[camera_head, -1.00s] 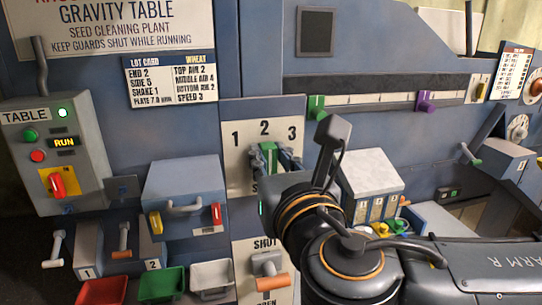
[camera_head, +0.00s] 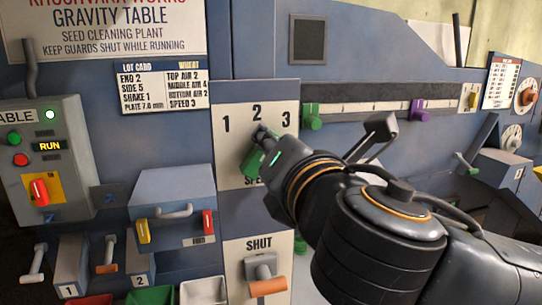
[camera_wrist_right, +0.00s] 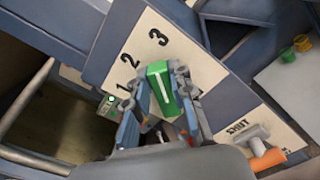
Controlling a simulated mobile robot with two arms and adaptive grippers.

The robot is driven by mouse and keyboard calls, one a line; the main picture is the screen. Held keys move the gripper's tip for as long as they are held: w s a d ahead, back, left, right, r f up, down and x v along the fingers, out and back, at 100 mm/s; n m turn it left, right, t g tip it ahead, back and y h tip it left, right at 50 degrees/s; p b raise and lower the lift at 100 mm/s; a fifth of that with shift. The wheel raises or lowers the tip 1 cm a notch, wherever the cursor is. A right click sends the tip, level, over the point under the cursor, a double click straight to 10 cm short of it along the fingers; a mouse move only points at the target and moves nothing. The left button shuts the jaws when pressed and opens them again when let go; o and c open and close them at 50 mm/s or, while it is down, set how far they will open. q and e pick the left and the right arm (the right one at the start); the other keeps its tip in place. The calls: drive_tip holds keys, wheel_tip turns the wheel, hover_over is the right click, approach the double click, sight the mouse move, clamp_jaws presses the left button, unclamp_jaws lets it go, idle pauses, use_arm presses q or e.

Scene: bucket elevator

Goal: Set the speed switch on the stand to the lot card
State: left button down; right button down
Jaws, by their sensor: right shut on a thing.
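The speed switch is a green knob with a white line (camera_wrist_right: 160,88), on a white plate (camera_head: 228,172) marked 1, 2 and 3. My right gripper (camera_head: 264,148) is shut on the knob; its fingers partly hide it in the head view. In the right wrist view the fingers (camera_wrist_right: 157,100) lie on both sides of the knob, and its white line points nearest to the 3. The lot card (camera_head: 161,89) for wheat reads speed 3. My left gripper is in neither current view.
Below the plate is an orange-tipped shut handle (camera_head: 267,287). A grey feed box (camera_head: 172,198) stands to the left, beside the control box with the RUN display (camera_head: 46,160). Green (camera_head: 312,120) and purple (camera_head: 419,110) sliders sit on a rail to the right.

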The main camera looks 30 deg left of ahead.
drive_tip(key=shift+w+f+m+b, duration=0.1)
drive_tip(key=shift+m+b, duration=0.3)
drive_tip(key=shift+m, duration=0.2)
drive_tip(key=shift+d+m, duration=0.1)
drive_tip(key=shift+m, duration=0.2)
drive_tip(key=c, duration=1.2)
unclamp_jaws()
drive_tip(key=shift+o, duration=0.2)
drive_tip(key=v, duration=1.2)
drive_tip(key=shift+w, duration=0.15)
